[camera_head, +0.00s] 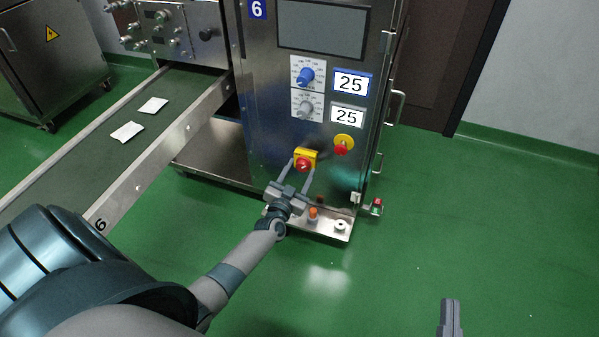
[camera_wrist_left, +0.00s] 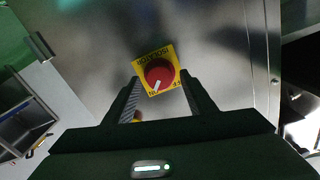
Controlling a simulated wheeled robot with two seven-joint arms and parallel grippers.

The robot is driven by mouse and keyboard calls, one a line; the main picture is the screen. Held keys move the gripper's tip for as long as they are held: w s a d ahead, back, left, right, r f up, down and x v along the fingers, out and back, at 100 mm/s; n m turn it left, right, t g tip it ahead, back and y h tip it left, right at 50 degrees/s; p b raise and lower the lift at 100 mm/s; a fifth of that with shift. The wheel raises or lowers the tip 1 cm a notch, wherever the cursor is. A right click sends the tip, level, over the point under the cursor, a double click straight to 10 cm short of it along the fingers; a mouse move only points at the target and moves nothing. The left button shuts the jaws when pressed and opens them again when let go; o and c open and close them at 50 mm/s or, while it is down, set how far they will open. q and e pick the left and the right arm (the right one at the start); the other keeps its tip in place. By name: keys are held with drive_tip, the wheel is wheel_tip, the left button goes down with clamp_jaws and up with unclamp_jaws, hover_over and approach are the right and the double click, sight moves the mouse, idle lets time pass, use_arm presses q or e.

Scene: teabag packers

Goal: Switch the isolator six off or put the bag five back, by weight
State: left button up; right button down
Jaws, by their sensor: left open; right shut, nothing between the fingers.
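The isolator, a red knob on a square yellow plate (camera_head: 305,160), is on the lower front of the steel machine marked 6 (camera_head: 257,9). In the left wrist view the knob (camera_wrist_left: 160,75) has a white mark toward the plate's lower left corner; the small lettering there is hard to read. My left gripper (camera_head: 301,167) is open, its fingers either side of the knob; I cannot tell whether they touch it. My right gripper (camera_head: 450,318) is shut and empty, low at the right. Two white bags (camera_head: 153,105) (camera_head: 126,132) lie on the conveyor belt (camera_head: 85,150); neither shows a readable number.
Two displays (camera_head: 350,83) (camera_head: 347,115) both read 25, beside a blue dial (camera_head: 306,76) and a grey dial (camera_head: 306,106). A red button on a round yellow base (camera_head: 343,145) sits right of the isolator. A low steel ledge (camera_head: 327,226) juts out below.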

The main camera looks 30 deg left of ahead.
use_arm(q)
drive_tip(key=c, duration=1)
drive_tip(key=shift+c, duration=0.2)
